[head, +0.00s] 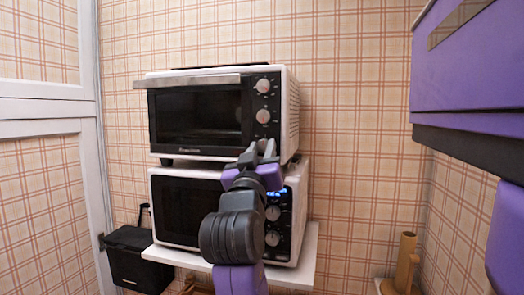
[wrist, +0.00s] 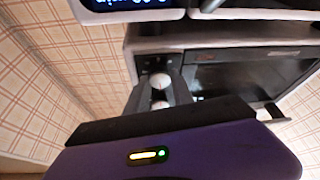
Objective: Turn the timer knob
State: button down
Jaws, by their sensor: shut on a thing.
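The upper toaster oven (head: 197,113) is white with a dark glass door and a black control strip on its right. Two pale knobs, an upper one (head: 263,86) and a middle one (head: 263,116), show on that strip. My gripper (head: 261,148) is at the bottom of the strip and its fingers hide what is there, the place of the lowest knob. In the wrist view the oven appears upside down. My gripper's dark fingers (wrist: 158,88) stand on either side of a pale knob (wrist: 160,80), shut on it. The knob's pointer cannot be made out.
A microwave (head: 188,211) with a lit display and two knobs stands right under the oven on a white shelf (head: 308,245). A purple cabinet (head: 465,65) hangs at the right. A black box (head: 135,255) is lower left; a paper roll holder (head: 404,262) is lower right.

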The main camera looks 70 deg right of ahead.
jog(key=shift+f+b, duration=0.15)
jog(key=shift+b, duration=0.25)
